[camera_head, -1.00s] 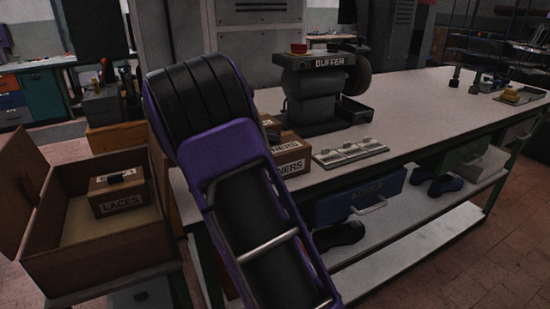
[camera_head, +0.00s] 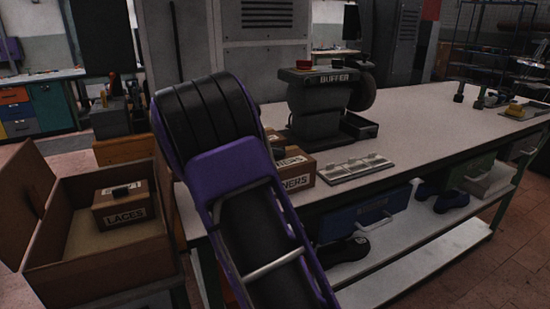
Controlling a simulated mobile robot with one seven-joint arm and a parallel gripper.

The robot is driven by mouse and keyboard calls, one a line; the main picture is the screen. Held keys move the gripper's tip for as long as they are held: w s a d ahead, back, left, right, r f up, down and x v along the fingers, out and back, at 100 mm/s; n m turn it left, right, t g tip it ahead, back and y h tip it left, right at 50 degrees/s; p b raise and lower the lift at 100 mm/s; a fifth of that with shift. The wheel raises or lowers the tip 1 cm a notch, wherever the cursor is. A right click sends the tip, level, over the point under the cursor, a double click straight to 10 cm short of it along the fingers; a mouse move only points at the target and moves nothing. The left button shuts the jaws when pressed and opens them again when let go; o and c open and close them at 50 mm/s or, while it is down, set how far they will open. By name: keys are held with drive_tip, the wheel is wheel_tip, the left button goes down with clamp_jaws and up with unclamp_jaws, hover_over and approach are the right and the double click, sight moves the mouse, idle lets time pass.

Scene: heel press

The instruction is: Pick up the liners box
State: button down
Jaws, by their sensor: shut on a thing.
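Two brown cardboard boxes stand on the workbench just right of my arm, partly hidden by it. The nearer box (camera_head: 300,181) shows a white label ending in "NERS". The other box (camera_head: 290,163) shows just behind or above it, with a similar partly covered label; I cannot tell whether it rests on the nearer one. My purple and black arm crosses the middle of the view in front of them. My gripper is hidden behind the arm, so its hold on either box cannot be seen.
An open brown carton (camera_head: 95,268) at left holds a box labelled LACES (camera_head: 126,205). A buffer machine (camera_head: 318,103) and a grey plate (camera_head: 354,167) are on the workbench (camera_head: 430,130) right of the boxes. The bench's middle is mostly clear. Blue and green drawers hang under it.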

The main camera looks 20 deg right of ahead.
wheel_tip(320, 180, up, 18)
drive_tip(key=p, duration=0.2)
